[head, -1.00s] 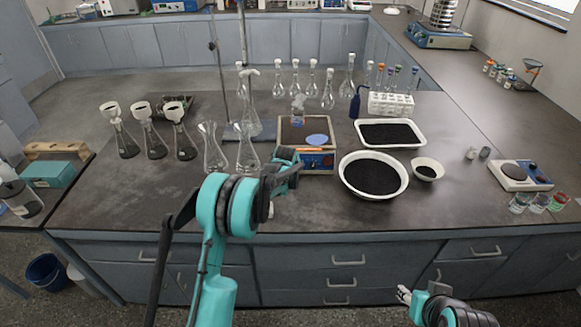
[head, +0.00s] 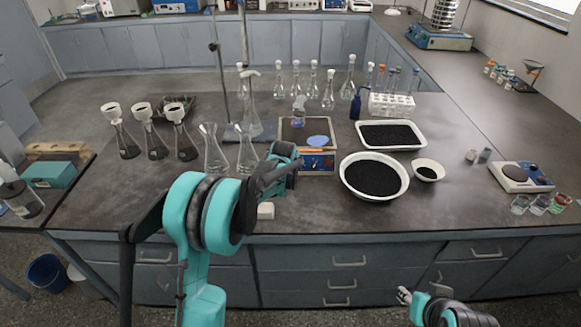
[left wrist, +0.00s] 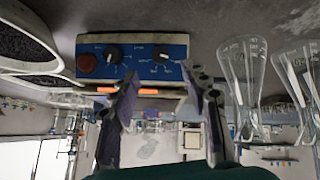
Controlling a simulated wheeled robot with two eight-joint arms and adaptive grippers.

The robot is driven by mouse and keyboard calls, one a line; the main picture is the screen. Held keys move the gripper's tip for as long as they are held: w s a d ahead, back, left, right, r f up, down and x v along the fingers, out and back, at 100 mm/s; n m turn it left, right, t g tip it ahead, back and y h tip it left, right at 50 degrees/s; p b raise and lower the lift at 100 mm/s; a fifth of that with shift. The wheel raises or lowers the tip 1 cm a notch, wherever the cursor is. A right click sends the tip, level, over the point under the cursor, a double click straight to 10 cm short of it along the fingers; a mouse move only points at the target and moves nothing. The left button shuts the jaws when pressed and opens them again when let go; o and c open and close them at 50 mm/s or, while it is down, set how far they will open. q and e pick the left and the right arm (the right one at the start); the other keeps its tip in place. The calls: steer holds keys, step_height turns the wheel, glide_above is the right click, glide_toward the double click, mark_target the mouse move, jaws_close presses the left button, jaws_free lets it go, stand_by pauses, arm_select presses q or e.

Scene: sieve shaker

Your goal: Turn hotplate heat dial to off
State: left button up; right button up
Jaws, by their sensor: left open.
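The hotplate (head: 293,133) stands mid-table with a blue front panel (head: 318,163). In the left wrist view the blue panel (left wrist: 136,69) appears upside down, with a red button (left wrist: 87,65) and two black dials, one (left wrist: 113,53) nearer the button and one (left wrist: 161,54) farther along. My left gripper (head: 290,165) is in front of the panel's left part in the head view. In the left wrist view my left gripper (left wrist: 160,82) is open and empty, its fingers spread around the line to the farther dial; contact does not show. My right gripper (head: 404,295) is low in front of the drawers; its opening is unclear.
A flask (head: 298,117) and a blue disc (head: 317,140) sit on the hotplate. Glass flasks (head: 215,155) stand close to its left. A bowl of dark grains (head: 374,177) stands close to its right. A small white block (head: 265,211) lies near the table's front edge.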

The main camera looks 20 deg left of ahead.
arm_select(q)
steer(key=shift+v, duration=1.4)
steer(key=s+d+r+m, duration=0.1)
steer(key=s+r, duration=0.3)
steer(key=s, duration=0.5)
steer(key=s+d+r+m, duration=0.1)
steer(key=s+r, duration=0.4)
steer(key=s, duration=0.4)
steer(key=s+d+f+m, duration=0.1)
steer(key=s+f, duration=0.1)
steer(key=s, duration=0.9)
steer(key=s+d+f+m+g+h, duration=0.1)
steer(key=s+f+m, duration=0.1)
steer(key=s, duration=0.8)
steer(key=shift+s+d+f, duration=0.2)
steer(key=shift+s+d, duration=0.2)
